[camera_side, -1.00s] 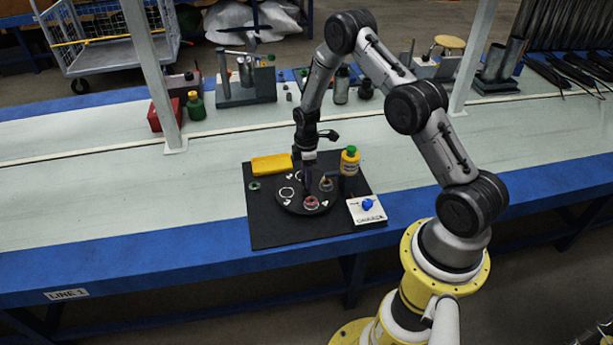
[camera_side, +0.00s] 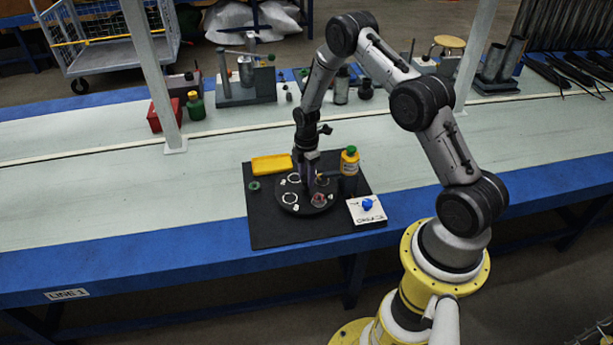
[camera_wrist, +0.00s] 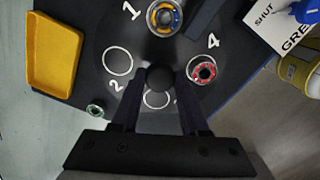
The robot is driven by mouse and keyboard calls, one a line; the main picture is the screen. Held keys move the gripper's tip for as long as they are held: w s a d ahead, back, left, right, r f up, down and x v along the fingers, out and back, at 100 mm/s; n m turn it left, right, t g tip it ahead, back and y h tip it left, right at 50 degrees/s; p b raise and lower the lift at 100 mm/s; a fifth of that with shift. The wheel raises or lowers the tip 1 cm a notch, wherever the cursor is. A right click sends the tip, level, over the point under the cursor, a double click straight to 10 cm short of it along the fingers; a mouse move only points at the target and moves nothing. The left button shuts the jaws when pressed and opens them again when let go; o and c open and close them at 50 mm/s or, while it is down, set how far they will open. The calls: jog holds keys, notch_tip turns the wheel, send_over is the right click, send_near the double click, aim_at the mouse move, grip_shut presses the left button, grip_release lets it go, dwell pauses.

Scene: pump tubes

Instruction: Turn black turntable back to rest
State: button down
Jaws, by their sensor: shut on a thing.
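The round black turntable (camera_side: 318,209) lies on a black mat. It also shows in the wrist view (camera_wrist: 100,50), with white digits 1, 2 and 4 legible and a fourth mark partly hidden. A ring with blue and orange (camera_wrist: 164,17) sits by the 1 and a red ring (camera_wrist: 202,69) by the 4. The white circle by the 2 is empty. My gripper (camera_side: 309,187) points down over the turntable. In the wrist view my gripper (camera_wrist: 159,82) has its fingers on either side of the round dark centre knob (camera_wrist: 160,77), shut on it.
A yellow tray (camera_side: 271,164) and a small green ring (camera_side: 254,186) are on the mat at left. A yellow bottle with green cap (camera_side: 349,161) stands close at right, near a white card with a blue knob (camera_side: 367,204). The bench front is clear.

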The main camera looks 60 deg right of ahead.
aim_at(306, 178)
jog(key=shift+n, duration=2.1)
jog(key=shift+c, duration=2.1)
grip_release()
jog(key=shift+r, duration=0.1)
notch_tip(306, 178, up, 14)
